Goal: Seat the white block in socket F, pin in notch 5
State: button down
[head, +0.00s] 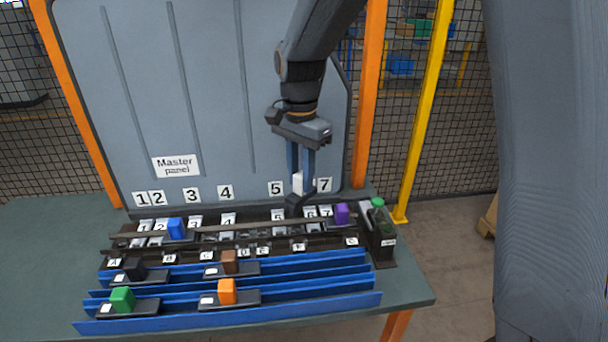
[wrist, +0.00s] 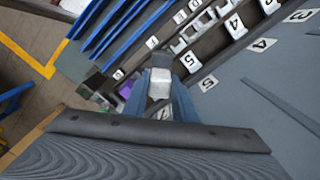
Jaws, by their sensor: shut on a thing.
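My gripper (head: 300,178) points down over the right half of the black socket rail (head: 190,249), shut on the white block (head: 298,184). The block is upright between the fingers, with a dark base (head: 296,203) below it. The base appears at the rail's back edge, right of number plate 5 (head: 276,188); I cannot tell whether it touches. In the wrist view the white block (wrist: 160,84) is between the blue fingers. Socket label F (head: 299,247) is on the rail's front, below the gripper. The pin is not distinguishable. Plate 6 is hidden behind the gripper.
A blue block (head: 176,228) and a purple block (head: 342,214) stand in the rail. Blue racks (head: 330,283) in front hold black (head: 134,267), brown (head: 229,261), green (head: 122,299) and orange (head: 227,291) blocks. A green-topped box (head: 379,236) stands at the rail's right end. The grey panel (head: 215,80) rises behind.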

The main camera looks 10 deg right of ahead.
aim_at(294, 200)
jog(key=n, duration=0.2)
jog(key=n+p, duration=0.1)
jog(key=n, duration=0.1)
jog(key=a+n, duration=0.1)
jog(key=n, duration=0.2)
jog(key=shift+r+p, duration=0.3)
jog(key=shift+p, duration=0.1)
jog(key=n, duration=0.2)
jog(key=n+p, duration=0.1)
jog(key=n, duration=0.4)
jog(key=shift+a+r+p, duration=0.15)
jog(key=shift+a+p, duration=0.2)
jog(key=n, duration=0.2)
jog(key=n+p, duration=0.1)
jog(key=n, duration=0.4)
jog(key=shift+a+r+p, duration=0.2)
jog(key=shift+a+p, duration=0.15)
jog(key=shift+p, duration=0.05)
notch_tip(294, 200, down, 6)
jog(key=n+b, duration=0.3)
jog(key=n, duration=0.3)
jog(key=shift+a+f+n+b, duration=0.2)
jog(key=shift+a+n+b, duration=0.2)
jog(key=shift+s, duration=0.1)
